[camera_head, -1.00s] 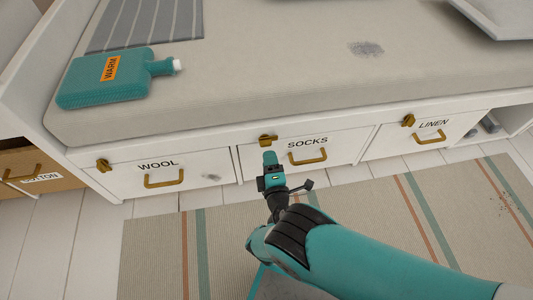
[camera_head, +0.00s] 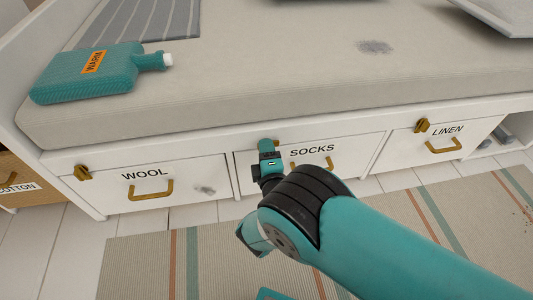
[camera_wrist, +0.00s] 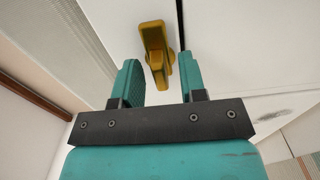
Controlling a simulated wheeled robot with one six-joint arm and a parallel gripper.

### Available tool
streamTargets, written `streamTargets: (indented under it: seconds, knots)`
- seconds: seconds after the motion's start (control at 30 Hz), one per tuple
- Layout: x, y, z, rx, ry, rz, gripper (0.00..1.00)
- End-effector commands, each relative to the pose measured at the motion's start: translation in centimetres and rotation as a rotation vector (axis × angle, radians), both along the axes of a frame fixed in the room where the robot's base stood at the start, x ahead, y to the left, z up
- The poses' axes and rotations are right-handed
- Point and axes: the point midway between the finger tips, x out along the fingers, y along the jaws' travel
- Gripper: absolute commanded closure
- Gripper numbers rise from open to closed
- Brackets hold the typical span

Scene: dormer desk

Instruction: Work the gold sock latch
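The gold sock latch (camera_wrist: 154,48) is at the top edge of the white SOCKS drawer (camera_head: 350,152). My gripper (camera_head: 267,147) is right in front of the latch. In the wrist view my gripper (camera_wrist: 160,78) is open, with one teal finger on each side of the latch's lower part. The latch's longer end reaches up past the fingertips. I see gaps between the latch and the fingers, the right one narrow. I cannot tell whether that finger touches.
The WOOL drawer (camera_head: 115,190) on the left and LINEN drawer (camera_head: 412,150) on the right have their own gold latches and handles. A teal bottle marked WARM (camera_head: 95,78) lies on the cushion (camera_head: 280,85) above. A striped rug (camera_head: 400,230) covers the floor.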

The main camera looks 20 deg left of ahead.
Motion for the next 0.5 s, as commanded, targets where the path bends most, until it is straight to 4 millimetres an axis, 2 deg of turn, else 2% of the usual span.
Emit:
streamTargets:
  seconds: [0.17,0.3,0.33,0.5]
  knots:
    - [-0.01,0.01,0.02,0.000,0.000,0.000,0.64]
    - [-0.01,-0.01,0.00,0.000,0.000,0.000,0.96]
    - [-0.02,-0.01,0.00,0.000,0.000,0.000,1.00]
    - [-0.01,-0.02,0.01,0.004,0.003,0.000,1.00]
